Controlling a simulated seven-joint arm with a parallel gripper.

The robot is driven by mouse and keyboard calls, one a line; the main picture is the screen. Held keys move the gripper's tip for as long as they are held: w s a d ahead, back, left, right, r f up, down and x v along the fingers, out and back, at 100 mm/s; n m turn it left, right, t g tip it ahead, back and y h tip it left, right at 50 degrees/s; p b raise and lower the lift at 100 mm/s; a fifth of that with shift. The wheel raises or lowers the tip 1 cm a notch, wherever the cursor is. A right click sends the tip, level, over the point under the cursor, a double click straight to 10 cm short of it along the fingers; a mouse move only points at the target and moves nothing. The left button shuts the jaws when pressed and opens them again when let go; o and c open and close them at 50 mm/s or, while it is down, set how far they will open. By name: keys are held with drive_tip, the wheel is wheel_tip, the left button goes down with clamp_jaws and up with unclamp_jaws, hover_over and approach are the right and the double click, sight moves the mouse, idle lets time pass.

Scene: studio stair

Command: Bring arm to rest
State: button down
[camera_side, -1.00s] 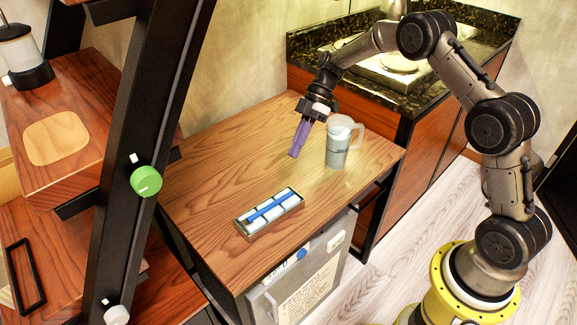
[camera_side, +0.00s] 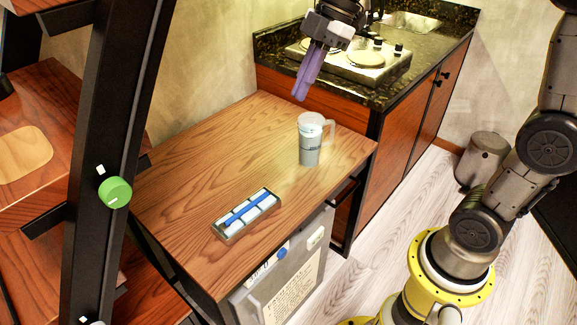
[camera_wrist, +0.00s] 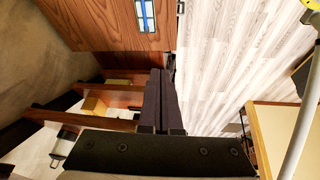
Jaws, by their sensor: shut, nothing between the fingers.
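My gripper (camera_side: 301,97) is at the top of the side view, raised above the back of the wooden table. Its purple fingers point down and are shut with nothing between them. In the wrist view the fingers (camera_wrist: 160,75) show dark and close together. A clear pitcher with a handle (camera_side: 310,145) stands upright on the table, apart from the gripper. A small tray of pale blocks with a blue strip (camera_side: 246,213) lies near the table's front edge; it also shows in the wrist view (camera_wrist: 147,15).
The wooden table (camera_side: 195,165) is mostly bare. Behind it is a dark stone counter (camera_side: 285,45) with a hob (camera_side: 360,65). A black post with a green knob (camera_side: 115,192) and wooden steps (camera_side: 30,150) stand at left. A grey canister (camera_side: 483,160) stands on the pale floor at right.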

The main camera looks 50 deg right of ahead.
drive_tip(key=s+r+m+t+h, duration=0.1)
drive_tip(key=s+r+m, duration=0.1)
drive_tip(key=s, duration=0.5)
drive_tip(key=s+d+f+m+t+h, duration=0.2)
drive_tip(key=s+f+m, duration=0.6)
drive_tip(key=s+m, duration=0.4)
drive_tip(key=d+m+h, duration=0.1)
drive_tip(key=d+m, duration=0.1)
drive_tip(key=shift+d+f+t+h, duration=0.2)
drive_tip(key=shift+d+t+h, duration=0.1)
drive_tip(key=shift+d, duration=0.1)
